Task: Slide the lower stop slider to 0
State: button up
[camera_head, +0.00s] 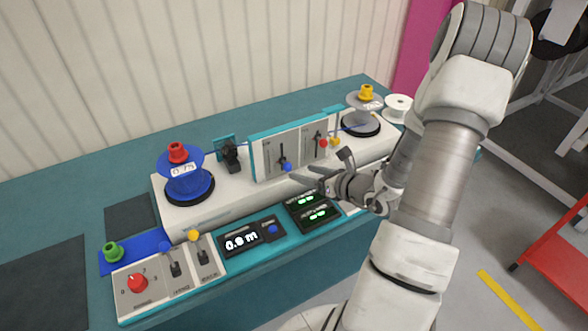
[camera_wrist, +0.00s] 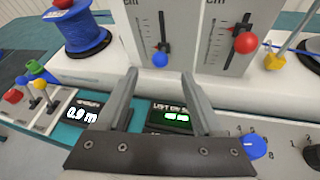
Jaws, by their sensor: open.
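An upright panel (camera_head: 266,158) on the machine carries two vertical sliders with printed scales. One has a blue knob (camera_head: 287,168), also in the wrist view (camera_wrist: 160,60), near the bottom of its slot. The other has a red knob (camera_head: 323,143), right of the blue one and also in the wrist view (camera_wrist: 246,43). I cannot read which is labelled lower stop. My gripper (camera_head: 318,168) is open and empty in front of the panel. In the wrist view its fingertips (camera_wrist: 159,75) stand either side of the blue knob's line, apparently short of it.
A blue reel (camera_head: 187,180) stands at the left and a grey disc (camera_head: 361,122) at the right. In front are a display reading 0.9 m (camera_head: 241,241), green displays (camera_head: 315,212), a red dial (camera_head: 137,283) and two levers. A yellow knob (camera_wrist: 275,62) sits right of the panel.

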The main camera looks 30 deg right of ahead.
aim_at(291, 169)
jog(key=x, duration=0.5)
jog(key=shift+w+a+f, duration=0.1)
jog(key=shift+w+f, duration=0.1)
jog(key=shift+w, duration=0.1)
jog(key=shift+c, duration=0.3)
grip_shut()
jog(key=shift+f+b, duration=1.5)
jog(key=shift+f, duration=0.05)
jog(key=shift+o, duration=0.3)
grip_release()
jog(key=shift+r, duration=0.1)
